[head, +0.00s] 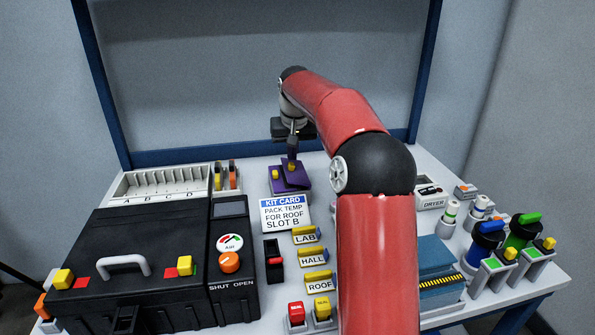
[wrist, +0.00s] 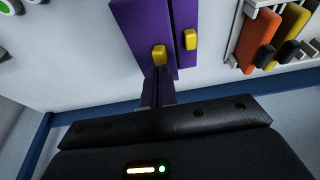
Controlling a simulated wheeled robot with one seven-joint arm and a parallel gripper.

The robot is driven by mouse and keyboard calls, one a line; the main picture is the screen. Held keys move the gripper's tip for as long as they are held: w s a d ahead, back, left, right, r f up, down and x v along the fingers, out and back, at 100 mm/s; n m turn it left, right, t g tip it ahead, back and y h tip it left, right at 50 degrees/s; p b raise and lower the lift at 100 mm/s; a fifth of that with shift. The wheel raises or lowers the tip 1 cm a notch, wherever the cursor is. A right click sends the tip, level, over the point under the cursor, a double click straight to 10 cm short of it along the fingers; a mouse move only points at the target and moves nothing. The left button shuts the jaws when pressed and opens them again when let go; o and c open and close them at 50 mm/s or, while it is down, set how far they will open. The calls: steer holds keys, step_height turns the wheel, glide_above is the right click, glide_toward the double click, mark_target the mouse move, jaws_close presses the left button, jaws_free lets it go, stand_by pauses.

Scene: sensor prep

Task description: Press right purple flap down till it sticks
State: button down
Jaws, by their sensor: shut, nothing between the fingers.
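A purple case (head: 290,189) stands on the white bench behind the kit card. Its right flap (head: 298,177) has a yellow tab and looks tilted up above the left side in the head view. The left flap (head: 275,184) has its own yellow tab. In the wrist view, which is turned around, the right flap (wrist: 138,25) is on the left and the left flap (wrist: 186,15) on the right. My gripper (head: 292,152) is shut and empty, pointing down at the right flap's tabbed edge. In the wrist view its fingertips (wrist: 157,72) are by that tab; contact is unclear.
Orange and black pieces in a rack (head: 228,177) stand left of the case, beside a white lettered rack (head: 160,184). The kit card (head: 285,214) is close in front. A black case (head: 130,265) fills the front left. My arm covers the bench right of the case.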

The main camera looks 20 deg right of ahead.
mark_target(292, 165)
steer(key=shift+f+b, duration=0.7)
steer(key=shift+f, duration=0.6)
stand_by(0.9)
steer(key=shift+r, duration=0.1)
step_height(292, 165, up, 5)
steer(key=p, duration=0.5)
steer(key=shift+r, duration=0.2)
steer(key=shift+r+p, duration=0.7)
steer(key=shift+r, duration=0.1)
